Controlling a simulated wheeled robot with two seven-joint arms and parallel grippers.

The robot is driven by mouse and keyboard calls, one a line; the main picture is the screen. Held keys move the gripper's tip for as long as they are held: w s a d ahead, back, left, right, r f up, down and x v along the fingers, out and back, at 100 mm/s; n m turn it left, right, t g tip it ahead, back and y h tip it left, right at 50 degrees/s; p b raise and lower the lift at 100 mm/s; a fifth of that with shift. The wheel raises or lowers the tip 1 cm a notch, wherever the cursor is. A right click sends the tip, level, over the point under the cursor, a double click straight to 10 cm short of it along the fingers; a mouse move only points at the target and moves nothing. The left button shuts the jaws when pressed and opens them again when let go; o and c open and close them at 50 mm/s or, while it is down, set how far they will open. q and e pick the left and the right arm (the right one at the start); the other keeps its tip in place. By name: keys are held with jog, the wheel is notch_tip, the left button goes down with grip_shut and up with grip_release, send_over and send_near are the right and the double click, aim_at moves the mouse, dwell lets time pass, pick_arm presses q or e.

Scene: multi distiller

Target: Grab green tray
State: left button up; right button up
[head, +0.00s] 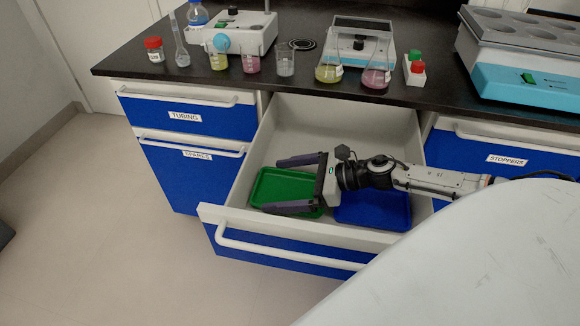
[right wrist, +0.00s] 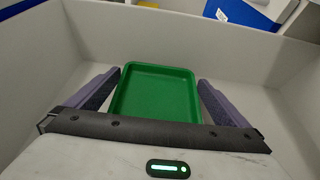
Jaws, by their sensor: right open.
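The green tray (head: 272,183) lies in the left part of an open drawer (head: 330,112) in the head view. My right gripper (head: 283,184) reaches into the drawer from the right and is open, its two fingers spread. In the right wrist view the green tray (right wrist: 157,94) lies between the two fingers of the right gripper (right wrist: 159,90), with small gaps on both sides. The near edge of the tray is hidden behind the gripper body. My left gripper is not in view.
A blue tray (head: 375,208) lies beside the green one, under my right arm. The drawer walls and front (head: 285,246) surround both trays. Flasks, beakers and instruments stand on the dark counter (head: 135,66) above.

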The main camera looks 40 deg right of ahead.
aim_at(258, 187)
jog(key=shift+x, duration=1.55)
jog(key=c, duration=0.7)
jog(key=shift+c, duration=0.2)
jog(key=shift+r, duration=0.15)
